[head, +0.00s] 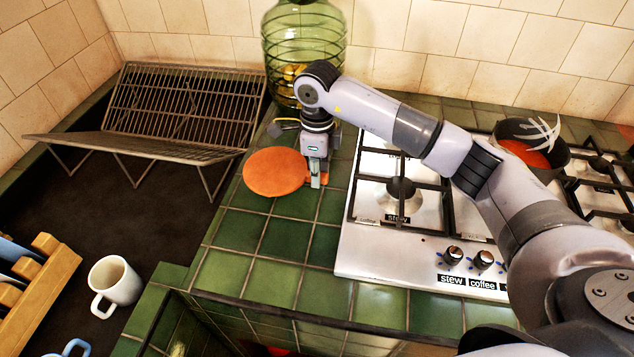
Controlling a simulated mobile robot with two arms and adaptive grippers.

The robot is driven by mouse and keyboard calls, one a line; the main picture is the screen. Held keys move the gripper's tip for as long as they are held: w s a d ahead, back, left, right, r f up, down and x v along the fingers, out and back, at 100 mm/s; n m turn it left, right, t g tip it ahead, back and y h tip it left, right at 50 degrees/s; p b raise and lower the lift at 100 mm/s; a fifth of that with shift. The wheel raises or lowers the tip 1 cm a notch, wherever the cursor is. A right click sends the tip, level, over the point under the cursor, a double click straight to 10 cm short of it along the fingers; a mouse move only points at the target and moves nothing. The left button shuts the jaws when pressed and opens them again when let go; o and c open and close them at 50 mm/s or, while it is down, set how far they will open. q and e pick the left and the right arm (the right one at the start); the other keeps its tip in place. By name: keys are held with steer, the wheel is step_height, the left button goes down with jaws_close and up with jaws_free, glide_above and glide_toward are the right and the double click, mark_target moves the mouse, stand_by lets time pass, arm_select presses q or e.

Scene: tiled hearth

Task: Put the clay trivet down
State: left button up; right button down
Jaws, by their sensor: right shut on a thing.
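The clay trivet (275,172) is a flat orange-brown disc over the green tiled counter (255,275), left of the hob. My right gripper (316,181) points down at the trivet's right edge and is shut on it. I cannot tell whether the trivet touches the tiles or is just above them. My left gripper is not in view.
A steel hob (385,245) with black grates is to the right, with a pot (528,150) on it. A green glass jar (300,50) stands behind the gripper. A wire rack (180,115) and a white mug (117,282) are left. Tiles in front of the trivet are clear.

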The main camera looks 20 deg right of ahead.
mark_target(317, 194)
steer(key=shift+f, duration=0.2)
step_height(317, 194, down, 3)
steer(key=shift+f+p, duration=0.2)
steer(key=shift+p, duration=0.1)
steer(key=shift+f, duration=0.25)
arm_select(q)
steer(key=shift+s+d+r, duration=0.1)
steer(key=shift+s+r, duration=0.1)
arm_select(e)
steer(key=c, duration=1.4)
jaws_free()
steer(key=shift+f, duration=0.1)
steer(key=shift+c, duration=0.2)
step_height(317, 194, up, 12)
steer(key=shift+r+b, duration=0.1)
steer(key=shift+b, duration=0.95)
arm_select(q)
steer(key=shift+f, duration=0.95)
